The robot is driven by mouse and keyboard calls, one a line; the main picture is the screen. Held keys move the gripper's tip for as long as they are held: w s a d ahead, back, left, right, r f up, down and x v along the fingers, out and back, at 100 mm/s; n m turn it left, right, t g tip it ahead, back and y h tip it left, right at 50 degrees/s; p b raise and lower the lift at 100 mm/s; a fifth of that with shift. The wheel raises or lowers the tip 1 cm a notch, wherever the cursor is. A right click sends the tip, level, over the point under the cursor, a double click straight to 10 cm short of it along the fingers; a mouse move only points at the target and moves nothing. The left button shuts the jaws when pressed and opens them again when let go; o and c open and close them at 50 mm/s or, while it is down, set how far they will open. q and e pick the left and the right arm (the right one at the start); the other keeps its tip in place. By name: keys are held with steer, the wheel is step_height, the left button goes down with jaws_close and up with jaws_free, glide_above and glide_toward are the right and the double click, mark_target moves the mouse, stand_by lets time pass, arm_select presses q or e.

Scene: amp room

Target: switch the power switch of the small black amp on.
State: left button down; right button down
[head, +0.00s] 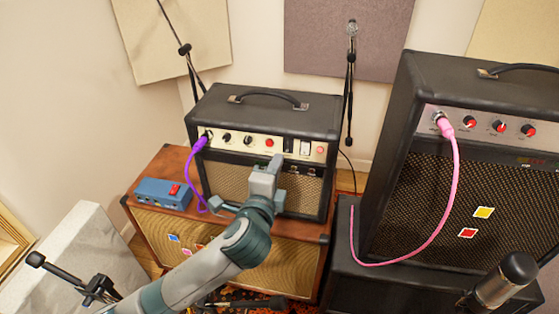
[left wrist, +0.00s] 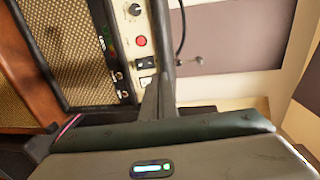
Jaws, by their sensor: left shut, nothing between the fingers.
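The small black amp (head: 312,112) stands on a brown wooden cabinet, and its cream control panel (head: 255,146) faces me. I cannot tell the switch positions. My right gripper is out of view.
A purple cable (head: 197,165) plugs into the small amp's left side. A blue pedal (head: 163,193) sits on the brown cabinet (head: 283,257). A larger black amp (head: 410,85) with a pink cable (head: 455,185) stands at right. Microphones on stands are around.

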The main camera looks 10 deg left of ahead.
arm_select(q)
steer(key=s, duration=0.1)
steer(key=s+r, duration=0.1)
steer(key=shift+s+a, duration=0.15)
steer(key=shift+s, duration=0.15)
stand_by(0.3)
